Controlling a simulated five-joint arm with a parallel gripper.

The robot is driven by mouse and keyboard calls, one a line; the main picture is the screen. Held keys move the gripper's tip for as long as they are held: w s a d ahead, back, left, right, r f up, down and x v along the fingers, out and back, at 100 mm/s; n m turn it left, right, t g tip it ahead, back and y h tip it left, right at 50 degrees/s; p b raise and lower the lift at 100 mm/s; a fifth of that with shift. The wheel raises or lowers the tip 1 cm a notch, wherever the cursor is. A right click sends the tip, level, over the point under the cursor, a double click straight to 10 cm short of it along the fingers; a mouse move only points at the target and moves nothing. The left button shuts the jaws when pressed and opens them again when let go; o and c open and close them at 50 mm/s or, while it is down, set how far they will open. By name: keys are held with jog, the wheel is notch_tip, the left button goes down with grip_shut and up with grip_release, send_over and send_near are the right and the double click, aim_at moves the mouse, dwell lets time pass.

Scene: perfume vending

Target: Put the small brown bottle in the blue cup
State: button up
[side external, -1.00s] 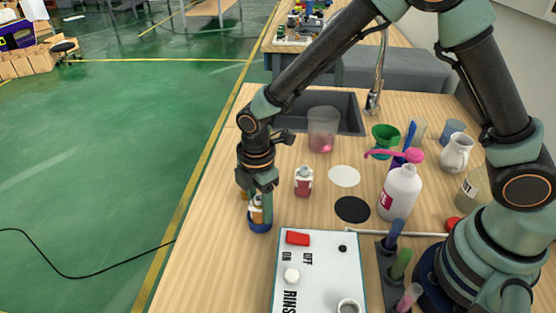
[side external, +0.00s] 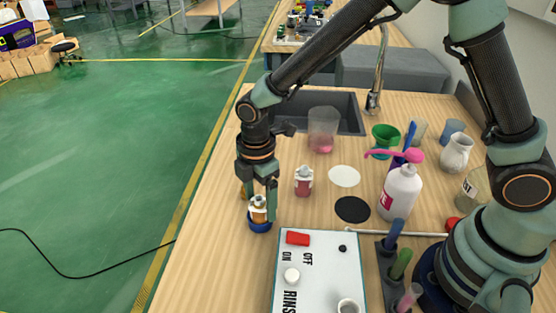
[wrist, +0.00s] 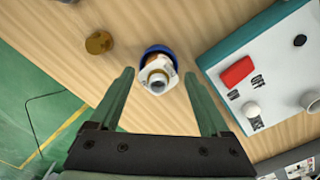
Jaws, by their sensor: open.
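The small brown bottle (side external: 258,208), with a pale top, stands in the blue cup (side external: 260,226) near the table's left edge. The cup's wall hides the lower part of the bottle. In the wrist view the bottle (wrist: 157,76) appears from above, with the cup's blue rim (wrist: 158,49) showing behind it. My gripper (side external: 257,196) is open just above the cup, its fingers on either side of the bottle's top. In the wrist view clear gaps show between the bottle and both fingers (wrist: 159,78).
A brown round object (wrist: 99,42) sits near the cup. A red bottle with a pale top (side external: 304,182) stands to the right. The white rinse box (side external: 318,265) lies close in front. Black (side external: 352,209) and white (side external: 344,176) discs lie farther right.

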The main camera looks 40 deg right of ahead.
aim_at(259, 198)
notch_tip(259, 198, up, 10)
jog(key=shift+w, duration=0.1)
jog(key=s+d+r+m+t, duration=0.2)
jog(key=s+d+r+m, duration=0.2)
jog(key=d+m, duration=0.5)
jog(key=s+d+r+m+t, duration=0.3)
jog(key=s+d+r+m, duration=0.2)
jog(key=d+m, duration=0.4)
jog(key=shift+d+r+t, duration=0.15)
jog(key=shift+r+t, duration=0.15)
jog(key=shift+r, duration=0.15)
